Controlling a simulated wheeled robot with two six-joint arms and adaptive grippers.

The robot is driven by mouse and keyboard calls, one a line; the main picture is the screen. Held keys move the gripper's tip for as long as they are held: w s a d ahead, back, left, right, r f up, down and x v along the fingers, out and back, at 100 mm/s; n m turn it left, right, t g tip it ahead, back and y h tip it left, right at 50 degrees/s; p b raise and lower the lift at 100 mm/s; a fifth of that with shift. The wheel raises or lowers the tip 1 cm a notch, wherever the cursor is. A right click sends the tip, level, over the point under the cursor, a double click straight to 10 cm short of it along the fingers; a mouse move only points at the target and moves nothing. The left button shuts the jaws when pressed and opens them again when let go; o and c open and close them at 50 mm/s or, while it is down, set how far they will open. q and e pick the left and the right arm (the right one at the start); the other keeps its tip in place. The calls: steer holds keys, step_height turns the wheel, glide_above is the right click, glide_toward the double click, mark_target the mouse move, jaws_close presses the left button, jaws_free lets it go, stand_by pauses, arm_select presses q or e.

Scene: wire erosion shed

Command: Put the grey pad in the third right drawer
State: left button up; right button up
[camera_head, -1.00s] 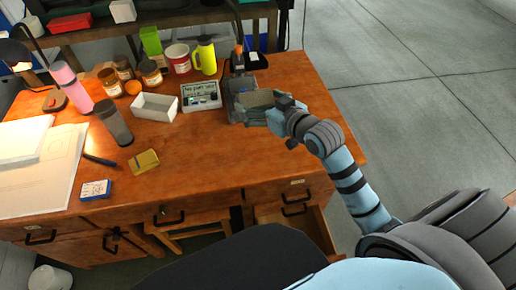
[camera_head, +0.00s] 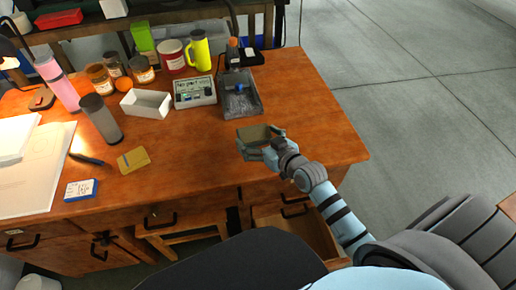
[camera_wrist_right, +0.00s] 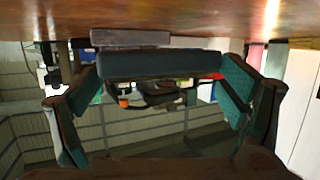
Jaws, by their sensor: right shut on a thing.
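The grey pad (camera_head: 256,133) is a flat grey-green block held in my right gripper (camera_head: 263,146), above the desk's front right part. My right gripper is shut on it, and its fingers hide part of the pad. In the right wrist view a dark slab (camera_wrist_right: 160,65) spans between the two fingers; the view is dim. An open drawer (camera_head: 314,233) sticks out of the right column of the desk, below a closed top drawer; its level in the column is hard to tell. The pad is behind and above this drawer. My left gripper is not in view.
A grey tray (camera_head: 243,108) with a blue item stands behind the pad. A white box (camera_head: 147,104), a circuit board box (camera_head: 194,92), jars and bottles stand further left. A yellow pad (camera_head: 133,160) lies near the front. The desk's right side is clear.

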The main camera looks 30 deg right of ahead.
mark_target(258, 145)
steer(key=shift+f+b, duration=0.3)
steer(key=shift+f, duration=1.1)
steer(key=shift+f, duration=0.25)
steer(key=o, duration=1.2)
steer(key=shift+c, duration=0.2)
steer(key=shift+s, duration=0.1)
